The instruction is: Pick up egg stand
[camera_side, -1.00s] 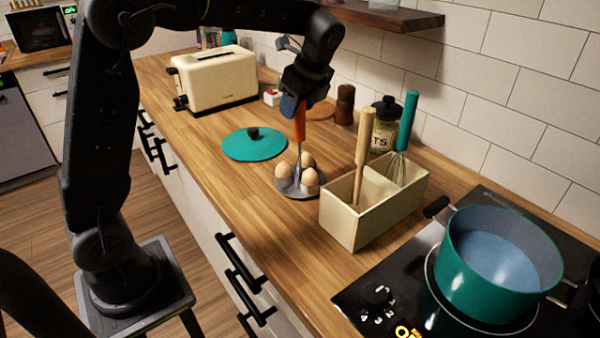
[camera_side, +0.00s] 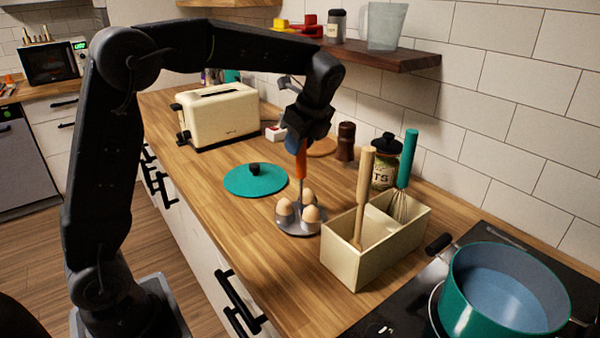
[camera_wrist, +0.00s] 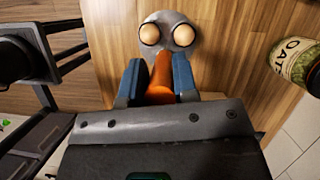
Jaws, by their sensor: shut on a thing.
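The egg stand (camera_side: 291,230) has a round grey base, a thin stem and an orange handle, with brown eggs (camera_side: 309,215) around the stem. My gripper (camera_side: 298,147) is above the base and shut on the orange handle. In the wrist view, the blue fingers of my gripper (camera_wrist: 160,78) press the handle from both sides, and the base of the egg stand (camera_wrist: 167,20) shows beyond with two eggs. The stand looks upright. I cannot tell whether its base touches the counter.
A cream utensil box (camera_side: 348,262) with a wooden spoon and whisk stands close at the right. A teal lid (camera_side: 268,186) lies at the left. The toaster (camera_side: 222,117), oats jar (camera_side: 385,165) and brown mill (camera_side: 345,142) stand behind. A teal pot (camera_side: 470,300) is front right.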

